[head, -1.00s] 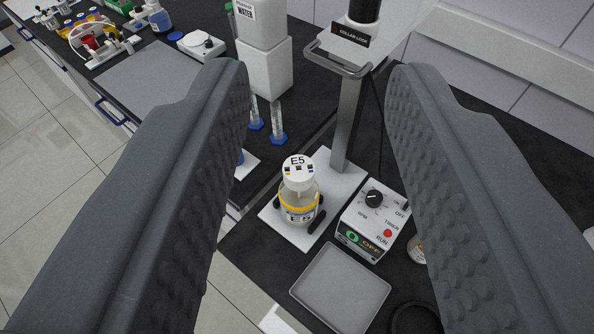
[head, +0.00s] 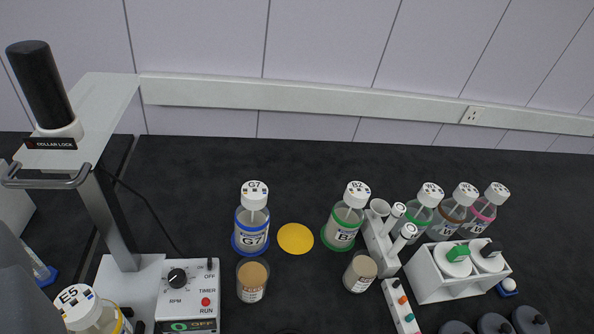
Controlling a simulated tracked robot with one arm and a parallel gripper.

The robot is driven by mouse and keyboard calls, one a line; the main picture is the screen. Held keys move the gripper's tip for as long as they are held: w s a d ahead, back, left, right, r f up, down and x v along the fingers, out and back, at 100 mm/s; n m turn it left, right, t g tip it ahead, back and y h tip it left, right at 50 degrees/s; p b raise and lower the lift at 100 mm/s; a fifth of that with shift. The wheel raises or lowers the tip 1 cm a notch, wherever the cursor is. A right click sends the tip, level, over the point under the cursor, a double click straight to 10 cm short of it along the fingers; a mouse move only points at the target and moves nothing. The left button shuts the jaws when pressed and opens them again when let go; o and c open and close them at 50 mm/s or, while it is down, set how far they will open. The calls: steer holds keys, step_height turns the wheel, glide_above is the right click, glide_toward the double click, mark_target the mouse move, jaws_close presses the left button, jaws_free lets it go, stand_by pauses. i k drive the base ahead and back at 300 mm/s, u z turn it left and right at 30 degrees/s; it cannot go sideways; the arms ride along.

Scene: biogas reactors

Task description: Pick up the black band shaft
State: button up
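I cannot clearly identify a black band shaft. A white rack (head: 380,245) right of centre holds several pale upright tubes or rods (head: 398,211); any bands on them are too small to make out. To its right, a white box (head: 437,284) holds two white-topped items, one with a green piece (head: 458,253) and one with a black piece (head: 490,250). Of my gripper, only a dark grey shape at the lower left corner may show, perhaps part of one finger (head: 22,292). Its fingertips and the gap between them are out of view.
The stirrer stand (head: 112,225) with its collar lock and black top, bottle E5 (head: 88,312) and the control box (head: 188,295) are at left. Bottles G7 (head: 252,228) and B2 (head: 343,226), two brown-topped jars and a yellow disc (head: 295,238) stand mid-bench. The back bench is clear.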

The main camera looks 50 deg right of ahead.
mark_target(400, 243)
steer(key=z, duration=3.1)
steer(key=k, duration=0.85)
steer(key=u, duration=0.8)
steer(key=i, duration=0.8)
